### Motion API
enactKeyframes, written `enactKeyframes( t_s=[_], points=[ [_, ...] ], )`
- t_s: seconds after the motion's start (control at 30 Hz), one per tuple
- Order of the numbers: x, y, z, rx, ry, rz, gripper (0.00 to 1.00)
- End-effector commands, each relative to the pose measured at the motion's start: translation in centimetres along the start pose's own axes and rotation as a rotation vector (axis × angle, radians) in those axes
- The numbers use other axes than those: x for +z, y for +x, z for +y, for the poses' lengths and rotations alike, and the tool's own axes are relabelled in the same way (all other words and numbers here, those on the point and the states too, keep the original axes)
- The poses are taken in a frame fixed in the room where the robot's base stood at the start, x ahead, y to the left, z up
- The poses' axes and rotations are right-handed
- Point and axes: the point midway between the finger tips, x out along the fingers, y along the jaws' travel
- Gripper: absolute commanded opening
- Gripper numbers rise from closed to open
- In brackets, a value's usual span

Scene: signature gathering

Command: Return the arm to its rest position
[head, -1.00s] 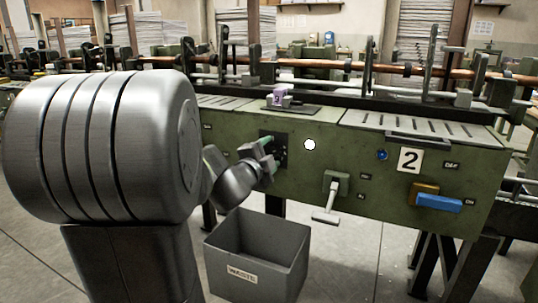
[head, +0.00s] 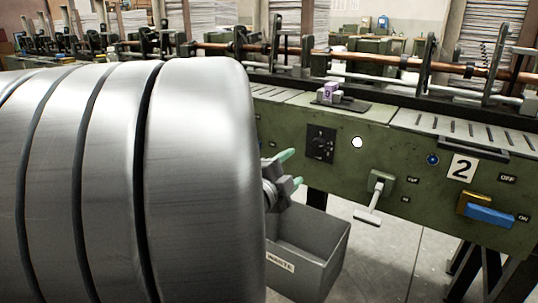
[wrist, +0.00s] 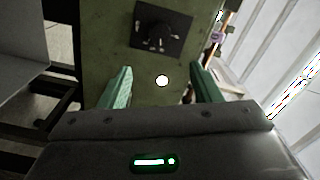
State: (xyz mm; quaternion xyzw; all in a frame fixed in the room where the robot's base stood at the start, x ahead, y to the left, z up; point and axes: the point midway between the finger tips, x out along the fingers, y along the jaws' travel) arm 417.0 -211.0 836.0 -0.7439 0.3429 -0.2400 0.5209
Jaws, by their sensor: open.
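My gripper (head: 290,168) shows in the head view just past the right edge of my large grey arm link, in front of the green machine's front panel. In the wrist view its two green fingertips (wrist: 160,88) stand apart with nothing between them. The gripper is open and empty. A black dial plate (wrist: 162,28) on the panel lies ahead of the fingers, apart from them; it also shows in the head view (head: 320,144). Most of my arm behind the link is hidden.
A grey waste bin (head: 322,250) stands on the floor below the gripper. Open floor (head: 395,265) lies right of the bin.

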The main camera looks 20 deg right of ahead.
Motion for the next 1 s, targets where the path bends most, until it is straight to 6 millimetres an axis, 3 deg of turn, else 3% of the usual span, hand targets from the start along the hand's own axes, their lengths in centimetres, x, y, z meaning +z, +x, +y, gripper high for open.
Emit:
enactKeyframes(
  t_s=[0.37,0.57,1.0],
  points=[
    [0.0,-0.3,0.1,0.001,0.0,0.0,0.58],
    [0.0,0.7,0.2,0.002,0.0,0.002,0.58],
    [0.0,8.7,0.3,0.001,-0.001,0.004,0.58]
  ],
)
